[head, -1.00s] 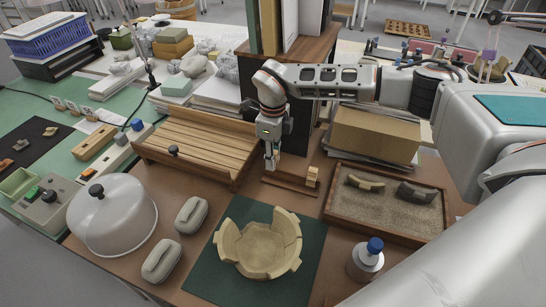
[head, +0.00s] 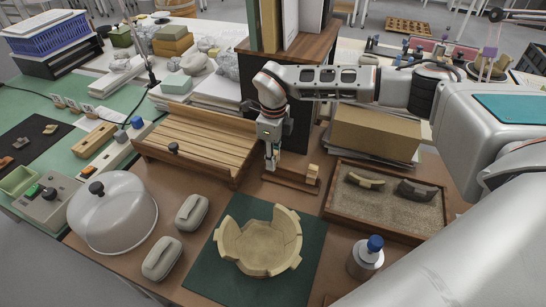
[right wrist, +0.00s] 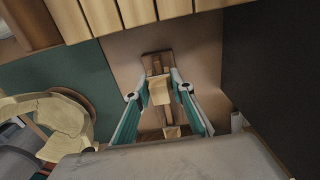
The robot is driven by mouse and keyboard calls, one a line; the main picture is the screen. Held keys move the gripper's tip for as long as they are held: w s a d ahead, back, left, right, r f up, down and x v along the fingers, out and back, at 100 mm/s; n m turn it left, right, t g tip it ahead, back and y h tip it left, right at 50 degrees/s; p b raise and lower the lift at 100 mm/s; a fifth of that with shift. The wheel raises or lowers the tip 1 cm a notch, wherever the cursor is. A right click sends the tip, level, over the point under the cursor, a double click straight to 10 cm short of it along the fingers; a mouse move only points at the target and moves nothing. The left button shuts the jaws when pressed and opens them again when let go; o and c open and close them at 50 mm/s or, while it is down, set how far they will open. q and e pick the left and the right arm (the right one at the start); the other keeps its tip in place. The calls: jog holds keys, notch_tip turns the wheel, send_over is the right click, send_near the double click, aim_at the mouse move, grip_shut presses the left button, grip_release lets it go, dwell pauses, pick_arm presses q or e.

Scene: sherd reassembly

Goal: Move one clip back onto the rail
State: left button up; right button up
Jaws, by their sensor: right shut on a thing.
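The wooden rail (head: 288,182) lies on the brown table in front of the slatted rack. One pale wooden clip (head: 312,172) stands at its right end; it also shows low in the right wrist view (right wrist: 172,131). My right gripper (head: 272,166) points down over the rail's left part. In the right wrist view its teal fingers (right wrist: 161,88) are shut on another pale wooden clip (right wrist: 160,95), which lines up over the rail. I cannot tell whether this clip touches the rail. My left gripper is not in view.
The slatted wooden rack (head: 200,140) stands close behind left. A sand tray (head: 375,232) with two sherds lies right. A partly rebuilt bowl (head: 260,245) sits on a green mat (head: 205,270) in front. A blue-capped bottle (head: 366,258) stands front right.

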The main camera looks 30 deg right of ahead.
jog(key=shift+f, duration=0.9)
dwell(1.5)
jog(key=o, duration=0.8)
jog(key=shift+o, duration=0.2)
notch_tip(320, 180, up, 12)
dwell(0.4)
jog(key=shift+s+f, duration=0.1)
